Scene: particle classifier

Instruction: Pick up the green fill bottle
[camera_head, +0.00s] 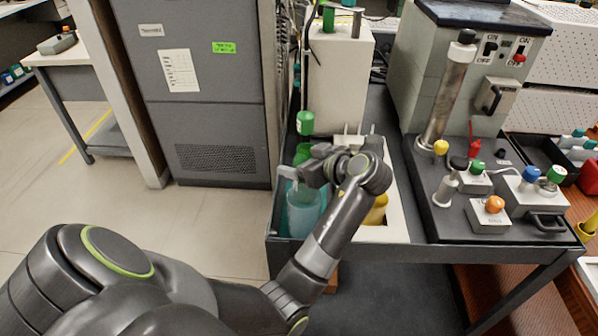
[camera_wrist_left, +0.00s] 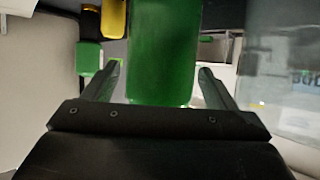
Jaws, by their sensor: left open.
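A green object, apparently the green fill bottle (camera_wrist_left: 165,45), stands between the two fingers of my left gripper (camera_wrist_left: 162,72) in the left wrist view. The fingers are apart, and gaps show between them and the green surface. In the head view, my left gripper (camera_head: 302,174) is over the left end of the cart, above a translucent teal container (camera_head: 303,214). Green parts (camera_head: 302,152) show just behind the gripper, partly hidden by it. My right gripper is not in view.
A yellow container (camera_head: 377,212) stands right of the teal one, partly behind my arm. A white box (camera_head: 338,85) rises behind. A dark panel with coloured knobs (camera_head: 440,222) lies to the right. A grey cabinet (camera_head: 190,85) stands left. The floor at left is clear.

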